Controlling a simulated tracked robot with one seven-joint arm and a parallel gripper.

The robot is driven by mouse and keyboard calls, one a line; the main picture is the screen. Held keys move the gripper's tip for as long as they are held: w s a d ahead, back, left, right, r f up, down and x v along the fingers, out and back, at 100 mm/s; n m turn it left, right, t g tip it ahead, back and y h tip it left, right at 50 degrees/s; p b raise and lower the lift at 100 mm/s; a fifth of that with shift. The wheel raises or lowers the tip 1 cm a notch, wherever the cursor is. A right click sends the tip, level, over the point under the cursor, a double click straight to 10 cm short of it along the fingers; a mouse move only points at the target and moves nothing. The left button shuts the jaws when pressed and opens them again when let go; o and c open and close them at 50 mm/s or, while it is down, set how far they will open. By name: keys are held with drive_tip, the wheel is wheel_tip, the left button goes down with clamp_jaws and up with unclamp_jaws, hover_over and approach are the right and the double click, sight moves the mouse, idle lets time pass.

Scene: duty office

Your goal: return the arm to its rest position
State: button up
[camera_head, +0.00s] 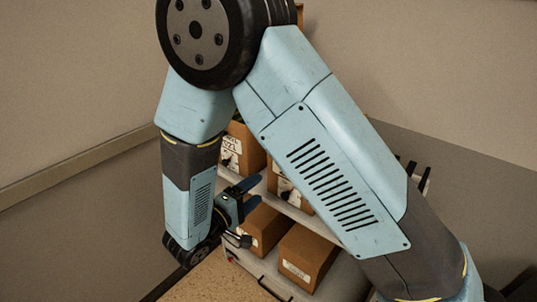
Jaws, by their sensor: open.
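My blue and dark grey arm is folded across the middle of the view, with its large round joint at the top. My gripper (257,192) is at the end of the arm, left of centre, and points to the right. Its two dark fingers are apart, with nothing seen between them. It is in front of a shelf unit with brown boxes. I cannot tell whether the fingers touch a box.
The pale shelf unit (345,281) holds brown boxes on two levels, including a lower front box (306,258) and an upper left box (243,152). A tan speckled surface (212,281) lies below the gripper. Plain walls stand behind. My arm hides much of the shelf.

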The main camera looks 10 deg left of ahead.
drive_tip(key=w+d+r+m+g+h, duration=0.1)
drive_tip(key=d+r+m+g, duration=0.2)
drive_tip(key=d+r+g, duration=0.55)
drive_tip(key=w+d+r+m+g, duration=0.1)
drive_tip(key=d+r+m+g, duration=0.3)
drive_tip(key=d, duration=1)
drive_tip(key=s+d+r+m+t+y, duration=0.3)
drive_tip(key=s+d+r+m+y, duration=0.1)
drive_tip(key=s+d+r+y, duration=0.6)
drive_tip(key=shift+s+d+r+y, duration=0.3)
drive_tip(key=shift+s+d+r, duration=0.55)
drive_tip(key=shift+d, duration=0.7)
drive_tip(key=shift+w+r, duration=0.15)
drive_tip(key=shift+c, duration=0.5)
